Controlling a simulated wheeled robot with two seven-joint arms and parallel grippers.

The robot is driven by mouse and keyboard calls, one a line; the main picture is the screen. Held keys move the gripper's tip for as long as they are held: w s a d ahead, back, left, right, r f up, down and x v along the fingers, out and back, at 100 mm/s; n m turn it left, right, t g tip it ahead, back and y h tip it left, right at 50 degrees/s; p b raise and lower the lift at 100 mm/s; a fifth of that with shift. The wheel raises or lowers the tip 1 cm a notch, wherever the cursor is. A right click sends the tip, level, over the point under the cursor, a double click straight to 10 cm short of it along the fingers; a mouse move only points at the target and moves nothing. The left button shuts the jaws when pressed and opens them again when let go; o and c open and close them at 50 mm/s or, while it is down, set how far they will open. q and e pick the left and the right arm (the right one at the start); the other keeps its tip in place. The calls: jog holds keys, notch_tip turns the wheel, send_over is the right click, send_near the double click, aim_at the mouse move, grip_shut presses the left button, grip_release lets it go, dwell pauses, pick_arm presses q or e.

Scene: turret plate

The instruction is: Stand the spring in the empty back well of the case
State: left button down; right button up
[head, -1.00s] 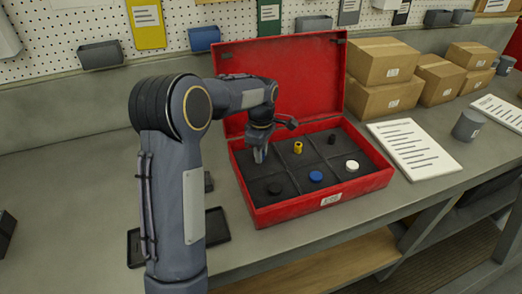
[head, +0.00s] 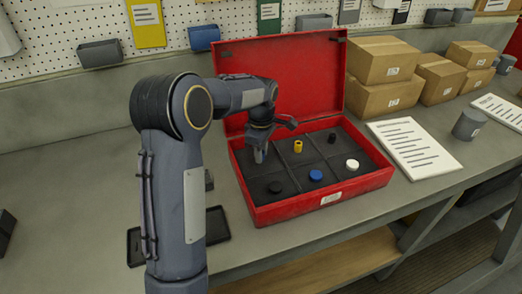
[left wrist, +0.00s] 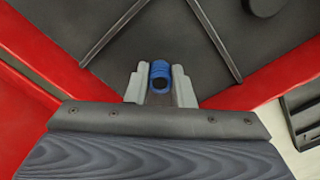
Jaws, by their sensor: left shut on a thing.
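The spring (left wrist: 160,72) is a small blue coil in the left wrist view, clasped between the two fingers of my left gripper (left wrist: 160,88). In the head view my left gripper (head: 260,155) points down over the back left well of the open red case (head: 345,198). The fingers hide the spring there. That well shows no other part in it. I cannot tell whether the spring touches the well's dark floor. My right gripper is not in view.
The other wells hold a yellow part (head: 298,146), a small black part (head: 332,138), a black disc (head: 275,187), a blue part (head: 316,175) and a white part (head: 352,164). The raised lid (head: 290,75) stands behind. A dark tray (head: 215,225) lies left of the case.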

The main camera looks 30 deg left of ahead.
pick_arm(q)
jog(key=c, duration=1.2)
grip_release()
jog(key=shift+o, duration=0.2)
notch_tip(320, 180, up, 7)
jog(key=shift+r, duration=0.4)
